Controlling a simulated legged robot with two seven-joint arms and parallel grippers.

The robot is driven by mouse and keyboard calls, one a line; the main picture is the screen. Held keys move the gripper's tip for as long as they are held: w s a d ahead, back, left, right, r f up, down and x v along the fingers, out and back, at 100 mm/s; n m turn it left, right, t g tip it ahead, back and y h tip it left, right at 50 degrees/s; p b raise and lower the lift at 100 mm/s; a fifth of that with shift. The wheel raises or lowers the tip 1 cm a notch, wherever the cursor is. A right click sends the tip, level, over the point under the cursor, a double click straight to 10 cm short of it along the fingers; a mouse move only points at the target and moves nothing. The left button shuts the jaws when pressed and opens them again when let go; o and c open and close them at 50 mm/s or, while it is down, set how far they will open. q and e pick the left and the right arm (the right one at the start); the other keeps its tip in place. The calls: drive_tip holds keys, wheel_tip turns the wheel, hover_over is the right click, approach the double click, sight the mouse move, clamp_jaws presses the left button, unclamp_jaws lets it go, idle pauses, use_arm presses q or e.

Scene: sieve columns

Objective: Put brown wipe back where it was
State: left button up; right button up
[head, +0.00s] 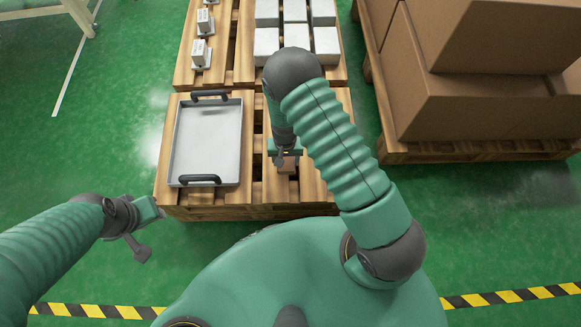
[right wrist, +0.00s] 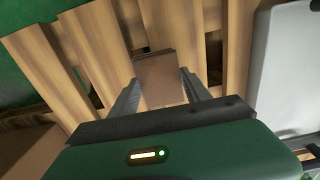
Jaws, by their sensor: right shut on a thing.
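The brown wipe (head: 288,167) is a small brown block low over the front wooden pallet, right of the grey tray. It also shows in the right wrist view (right wrist: 160,74), between the two fingers. My right gripper (head: 284,156) points down and is shut on the wipe; its fingers (right wrist: 161,92) lie along the wipe's two sides. I cannot tell whether the wipe touches the pallet slats. My left gripper (head: 143,228) is off the pallet's front left corner, over the green floor, away from the wipe. Its fingers are not clear enough to judge.
The grey tray (head: 207,142) with two dark handles covers the left of the front pallet (head: 256,212). Behind stand several white boxes (head: 266,42) and small white items (head: 199,54) on pallets. Large cardboard boxes (head: 470,103) stand at the right. Slats around the wipe are bare.

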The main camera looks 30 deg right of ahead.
drive_tip(key=shift+s+d+f, duration=0.1)
drive_tip(key=shift+s+d, duration=0.15)
drive_tip(key=shift+s, duration=0.35)
drive_tip(key=f+b, duration=0.3)
drive_tip(key=shift+s+d+f, duration=0.15)
drive_tip(key=shift+s+f, duration=0.1)
drive_tip(key=shift+f, duration=0.15)
drive_tip(key=shift+r, duration=0.1)
drive_tip(key=shift+c, duration=0.6)
drive_tip(key=o, duration=1.3)
wheel_tip(320, 180, up, 12)
drive_tip(key=p, duration=0.6)
drive_tip(key=shift+f, duration=0.2)
drive_tip(key=shift+r, duration=0.3)
